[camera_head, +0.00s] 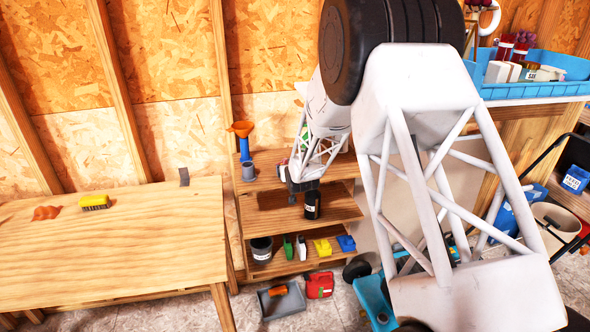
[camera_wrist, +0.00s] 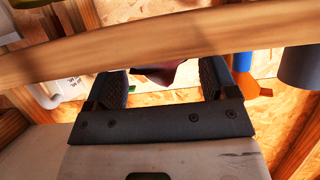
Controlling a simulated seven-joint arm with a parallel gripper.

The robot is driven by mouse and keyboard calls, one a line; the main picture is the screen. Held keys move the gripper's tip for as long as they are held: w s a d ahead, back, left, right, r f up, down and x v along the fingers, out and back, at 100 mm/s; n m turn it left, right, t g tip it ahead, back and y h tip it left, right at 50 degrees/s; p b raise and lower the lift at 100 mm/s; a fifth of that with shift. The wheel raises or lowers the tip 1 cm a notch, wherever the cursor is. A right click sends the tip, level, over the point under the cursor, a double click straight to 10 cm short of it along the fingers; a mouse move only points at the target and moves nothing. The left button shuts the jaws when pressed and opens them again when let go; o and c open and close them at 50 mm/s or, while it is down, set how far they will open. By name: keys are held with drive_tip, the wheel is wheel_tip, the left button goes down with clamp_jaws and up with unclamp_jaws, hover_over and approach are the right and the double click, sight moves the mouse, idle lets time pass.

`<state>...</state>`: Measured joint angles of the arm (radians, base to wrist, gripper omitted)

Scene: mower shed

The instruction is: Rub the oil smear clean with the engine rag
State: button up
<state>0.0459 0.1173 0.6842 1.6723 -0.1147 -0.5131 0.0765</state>
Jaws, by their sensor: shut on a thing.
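My gripper (camera_head: 303,186) is at the wooden shelf unit in the middle of the head view. In the wrist view its two dark fingers (camera_wrist: 163,78) are shut on a dark red, cloth-like piece (camera_wrist: 160,73), likely the engine rag. A shelf board hides part of this piece, and I cannot make it out in the head view. An orange-red crumpled cloth (camera_head: 46,213) lies at the left on the wooden table. I cannot make out an oil smear for certain in either view.
A shelf board (camera_wrist: 150,45) crosses close to my fingers. A black bottle (camera_head: 312,205) stands on the shelf below. A blue bottle with an orange funnel (camera_head: 241,130) and a grey can (camera_head: 249,171) are left. A yellow brush (camera_head: 95,202) lies on the mostly clear table (camera_head: 120,250).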

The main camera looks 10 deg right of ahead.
sight(273, 178)
drive_tip(key=shift+a, duration=2)
drive_tip(key=shift+a+f, duration=0.1)
drive_tip(key=shift+a, duration=0.3)
drive_tip(key=shift+a+r, duration=0.2)
drive_tip(key=shift+a, duration=0.65)
wheel_tip(273, 178, up, 8)
drive_tip(key=shift+d, duration=0.15)
